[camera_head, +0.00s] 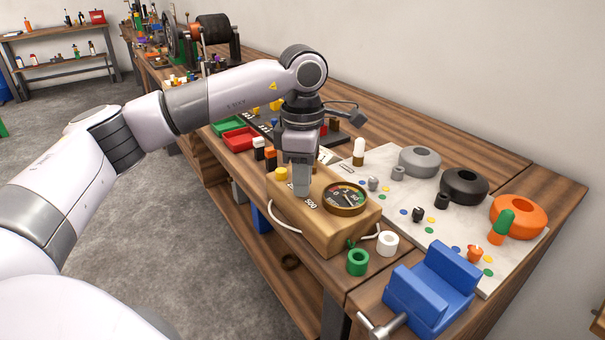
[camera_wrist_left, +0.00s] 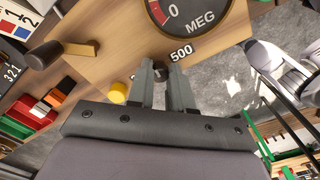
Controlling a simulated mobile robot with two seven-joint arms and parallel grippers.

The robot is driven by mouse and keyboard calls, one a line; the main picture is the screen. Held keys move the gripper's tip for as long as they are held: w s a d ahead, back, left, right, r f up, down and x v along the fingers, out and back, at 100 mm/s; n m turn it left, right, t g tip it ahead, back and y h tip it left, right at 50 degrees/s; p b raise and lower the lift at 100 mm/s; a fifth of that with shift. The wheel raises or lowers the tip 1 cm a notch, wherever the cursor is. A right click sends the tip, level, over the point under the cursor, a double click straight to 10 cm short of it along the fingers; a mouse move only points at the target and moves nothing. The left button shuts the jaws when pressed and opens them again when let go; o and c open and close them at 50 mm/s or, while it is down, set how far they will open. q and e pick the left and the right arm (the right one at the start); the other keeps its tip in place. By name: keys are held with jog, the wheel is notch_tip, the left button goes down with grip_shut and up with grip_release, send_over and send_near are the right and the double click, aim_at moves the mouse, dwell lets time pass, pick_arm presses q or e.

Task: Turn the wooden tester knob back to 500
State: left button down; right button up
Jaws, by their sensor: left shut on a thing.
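The wooden tester (camera_head: 345,222) is a box on the bench with a round dial gauge (camera_head: 345,198) on top. Its "500" label (camera_head: 311,204) shows beside my left gripper (camera_head: 300,188), which points down onto the box top. In the left wrist view the left gripper (camera_wrist_left: 166,78) is shut on the tester knob (camera_wrist_left: 159,73), of which only a small dark part shows between the fingertips. The "500" label (camera_wrist_left: 181,53) lies just right of the fingertips and "MEG" is on the gauge (camera_wrist_left: 190,15). Which way the knob points is hidden. My right gripper is not in view.
A yellow cap (camera_head: 281,173) sits on the tester beside the fingers. A pale board (camera_head: 400,222) with coloured spools is behind. Red and green trays lie left.

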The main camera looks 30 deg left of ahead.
pick_arm(q)
jog(key=m, duration=0.5)
jog(key=shift+m, duration=0.3)
jog(key=m, duration=0.5)
jog(key=shift+p, duration=0.3)
jog(key=shift+m, duration=0.3)
jog(key=c, duration=1)
grip_release()
notch_tip(320, 180, up, 7)
jog(key=shift+r, duration=0.15)
jog(key=shift+s, duration=0.15)
